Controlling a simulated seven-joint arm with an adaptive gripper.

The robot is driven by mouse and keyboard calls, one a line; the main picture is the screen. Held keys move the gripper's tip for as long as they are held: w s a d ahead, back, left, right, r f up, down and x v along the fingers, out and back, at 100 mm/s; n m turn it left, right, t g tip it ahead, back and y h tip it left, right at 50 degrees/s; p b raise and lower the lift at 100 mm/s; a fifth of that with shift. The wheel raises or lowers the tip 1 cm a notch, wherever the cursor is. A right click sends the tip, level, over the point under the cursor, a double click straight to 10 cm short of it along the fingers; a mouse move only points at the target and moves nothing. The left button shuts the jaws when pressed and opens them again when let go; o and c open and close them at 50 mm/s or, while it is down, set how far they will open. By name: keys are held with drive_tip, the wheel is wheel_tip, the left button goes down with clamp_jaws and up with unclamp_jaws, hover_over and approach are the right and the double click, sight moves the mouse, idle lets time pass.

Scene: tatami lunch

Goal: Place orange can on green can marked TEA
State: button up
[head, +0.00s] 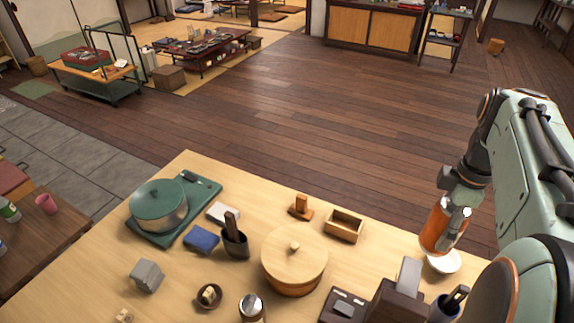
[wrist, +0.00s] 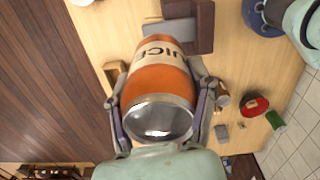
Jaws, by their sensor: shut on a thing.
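The orange can (head: 438,232) is in my gripper (head: 449,209), held in the air above the table's right end, over a small white dish (head: 443,262). In the wrist view, the fingers of my gripper (wrist: 158,80) press on both sides of the orange can (wrist: 158,78). Its silver end faces the camera, and the label letters "UICE" show. A small green cylinder (wrist: 276,120) is near the table's edge in the wrist view, well apart from my gripper. A green can (head: 9,211) with a white band is at the head view's left edge. I cannot read TEA on either.
The table (head: 120,262) holds a green pot (head: 158,212), a lidded wooden pot (head: 294,268), a wooden box (head: 344,227), a grey cube (head: 147,275) and a dark utensil cup (head: 234,243). A dark stand (head: 396,302) is near my arm. Bare tabletop shows between them.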

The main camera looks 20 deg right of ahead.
drive_tip(key=w+a+n, duration=0.6)
drive_tip(key=w+a, duration=0.4)
drive_tip(key=a, duration=0.4)
drive_tip(key=a+n, duration=0.6)
drive_tip(key=a, duration=0.9)
drive_tip(key=s+a+n, duration=0.5)
drive_tip(key=s+a, duration=0.2)
drive_tip(key=a, duration=0.4)
drive_tip(key=s+a+n, duration=0.5)
drive_tip(key=s+a, duration=0.2)
drive_tip(key=a, duration=0.4)
drive_tip(key=w+a+f, duration=0.2)
drive_tip(key=a+f, duration=0.2)
drive_tip(key=w+a+f, duration=0.2)
drive_tip(key=a+f, duration=0.2)
drive_tip(key=f, duration=0.1)
drive_tip(key=w+a+f, duration=0.2)
drive_tip(key=a+f, duration=0.2)
drive_tip(key=shift+w+a+f, duration=0.1)
drive_tip(key=shift+w+f, duration=0.3)
drive_tip(key=shift+w+a+f, duration=0.1)
drive_tip(key=shift+f, duration=1.6)
